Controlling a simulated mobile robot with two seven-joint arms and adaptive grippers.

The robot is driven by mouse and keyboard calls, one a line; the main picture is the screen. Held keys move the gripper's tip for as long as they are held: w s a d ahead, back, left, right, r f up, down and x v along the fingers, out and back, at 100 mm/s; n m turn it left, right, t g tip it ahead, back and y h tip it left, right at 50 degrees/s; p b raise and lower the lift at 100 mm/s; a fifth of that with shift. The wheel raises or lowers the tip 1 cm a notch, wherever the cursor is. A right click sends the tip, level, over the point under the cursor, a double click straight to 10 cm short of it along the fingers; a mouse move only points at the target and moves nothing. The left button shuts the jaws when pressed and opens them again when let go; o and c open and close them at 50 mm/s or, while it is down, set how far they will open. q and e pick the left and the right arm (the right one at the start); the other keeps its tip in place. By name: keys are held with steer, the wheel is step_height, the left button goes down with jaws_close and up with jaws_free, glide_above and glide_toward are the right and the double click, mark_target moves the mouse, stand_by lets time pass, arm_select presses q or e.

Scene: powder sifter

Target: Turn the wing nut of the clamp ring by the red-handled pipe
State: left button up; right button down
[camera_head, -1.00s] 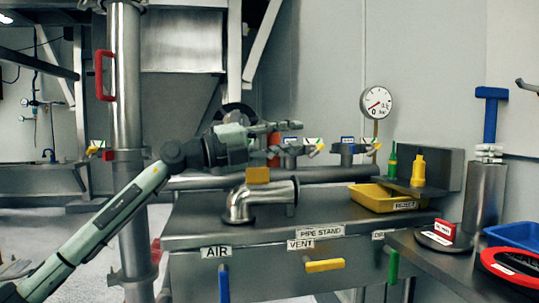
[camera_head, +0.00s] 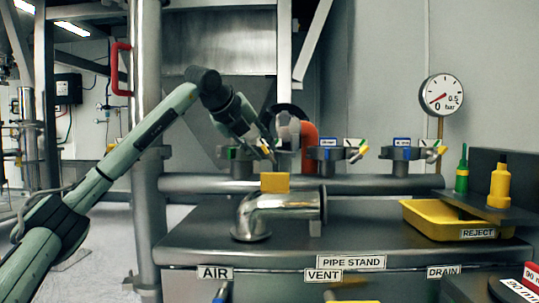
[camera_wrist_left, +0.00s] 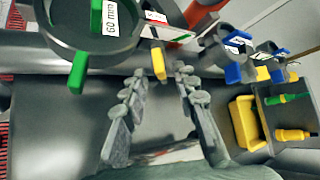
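A tall steel pipe with a red handle (camera_head: 121,68) stands left in the head view. Right of it, a clamp ring with a green tag (camera_head: 236,155) sits above the horizontal pipe, partly behind my left gripper (camera_head: 266,150). In the left wrist view this ring (camera_wrist_left: 48,40) carries a 60 mm label and a green tab (camera_wrist_left: 78,72). A yellow wing (camera_wrist_left: 158,64) shows at its side. My left gripper (camera_wrist_left: 160,76) is open, its fingers on either side of the yellow wing's line; contact cannot be told. My right gripper is not in view.
Two more clamp rings with blue tags (camera_head: 324,150) (camera_head: 402,150) stand to the right. A steel elbow (camera_head: 275,212), a yellow block (camera_head: 275,183) and a yellow reject tray (camera_head: 425,226) are on or at the pipe stand. An orange-red part (camera_head: 309,140) is close behind the gripper.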

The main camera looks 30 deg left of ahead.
mark_target(265, 150)
arm_select(q)
steer(key=shift+x, duration=1.65)
steer(key=shift+c, duration=0.3)
jaws_close()
steer(key=shift+r, duration=0.1)
